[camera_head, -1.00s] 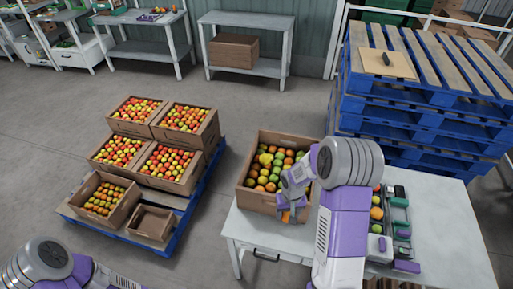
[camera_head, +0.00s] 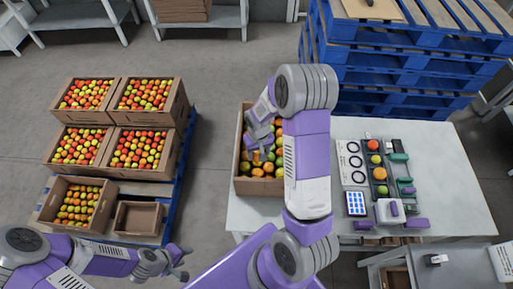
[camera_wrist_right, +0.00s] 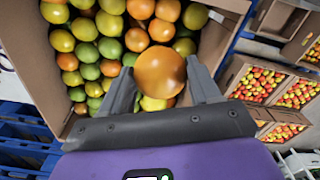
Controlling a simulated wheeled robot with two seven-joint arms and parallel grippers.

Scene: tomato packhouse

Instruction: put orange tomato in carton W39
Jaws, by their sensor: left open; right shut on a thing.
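My right gripper (camera_head: 262,142) is over the open carton (camera_head: 258,188) of mixed green, yellow and orange tomatoes on the white table. In the right wrist view, its fingers (camera_wrist_right: 157,70) are shut on a large orange tomato (camera_wrist_right: 160,72), above the other fruit. The held tomato is hard to make out in the head view. My left gripper (camera_head: 178,262) is open and empty at the lower left, in front of the pallet. Several cartons stand on the blue pallet; no label W39 is readable on any.
The pallet (camera_head: 177,205) carries several full cartons (camera_head: 145,172) and a smaller empty one (camera_head: 137,218). On the table, right of my right arm, are a tray with several fruits (camera_head: 377,165), a keypad (camera_head: 356,203) and a white device (camera_head: 390,211). Blue pallets (camera_head: 400,75) are stacked behind.

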